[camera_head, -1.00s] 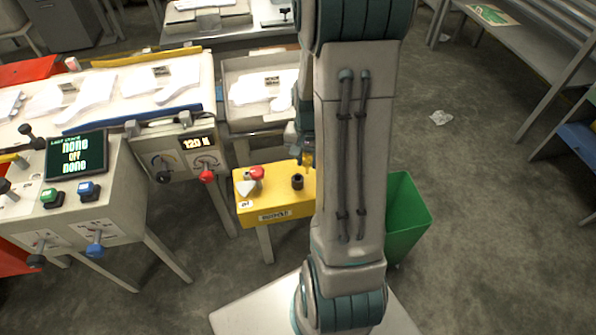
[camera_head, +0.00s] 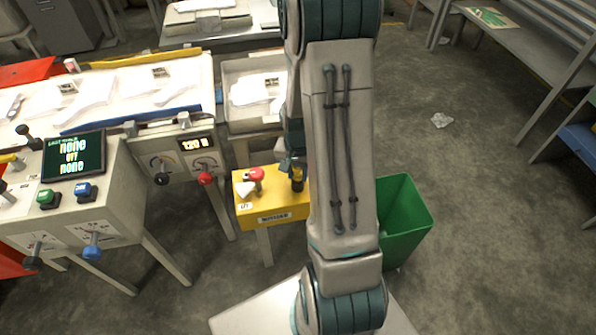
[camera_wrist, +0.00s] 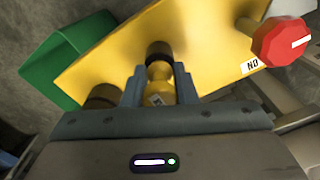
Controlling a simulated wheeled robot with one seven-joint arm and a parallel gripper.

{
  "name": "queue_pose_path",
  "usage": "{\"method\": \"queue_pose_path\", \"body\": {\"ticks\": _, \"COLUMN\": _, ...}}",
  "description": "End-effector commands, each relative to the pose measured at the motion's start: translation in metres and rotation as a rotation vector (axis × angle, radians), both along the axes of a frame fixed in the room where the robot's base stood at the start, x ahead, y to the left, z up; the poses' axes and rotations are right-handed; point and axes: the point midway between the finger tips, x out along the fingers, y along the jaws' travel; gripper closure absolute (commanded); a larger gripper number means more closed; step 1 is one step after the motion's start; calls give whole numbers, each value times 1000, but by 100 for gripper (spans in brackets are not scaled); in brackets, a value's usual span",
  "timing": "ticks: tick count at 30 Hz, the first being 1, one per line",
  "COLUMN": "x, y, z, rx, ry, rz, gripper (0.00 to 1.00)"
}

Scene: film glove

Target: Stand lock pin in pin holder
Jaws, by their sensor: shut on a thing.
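My gripper (camera_wrist: 158,88) is shut on the yellow lock pin (camera_wrist: 158,74), which carries a small white label. The pin also shows as a narrow yellow strip in the head view (camera_head: 297,185). It is over the top of the yellow box (camera_wrist: 120,55). A round black piece (camera_wrist: 159,50) stands at the pin's far end, probably the pin holder; I cannot tell whether the pin is inside it or only beside it. A second dark round piece (camera_wrist: 103,95) lies left of the left finger, partly hidden. In the head view my arm hides the box's right part.
A red knob (camera_wrist: 282,41) stands on the box to the right of my gripper in the wrist view. A green bin (camera_head: 405,220) is beside the box. A control console (camera_head: 75,185) and a long machine with trays (camera_head: 178,120) stand to the left. Floor on the right is mostly clear.

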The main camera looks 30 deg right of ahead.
Motion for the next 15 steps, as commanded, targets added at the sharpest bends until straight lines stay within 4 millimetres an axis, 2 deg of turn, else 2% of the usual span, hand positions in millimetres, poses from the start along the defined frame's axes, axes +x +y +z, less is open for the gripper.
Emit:
{"method": "queue_pose_path", "body": {"ticks": 10, "x": -1, "y": 0, "z": -9, "rx": 1, "ry": 2, "rz": -1, "gripper": 96}}
{"method": "queue_pose_path", "body": {"ticks": 11, "x": -1, "y": 0, "z": -9, "rx": 1, "ry": 2, "rz": -1, "gripper": 66}}
{"method": "queue_pose_path", "body": {"ticks": 12, "x": -1, "y": 0, "z": -10, "rx": 1, "ry": 3, "rz": -1, "gripper": 55}}
{"method": "queue_pose_path", "body": {"ticks": 15, "x": -2, "y": -1, "z": -11, "rx": 1, "ry": 6, "rz": -3, "gripper": 52}}
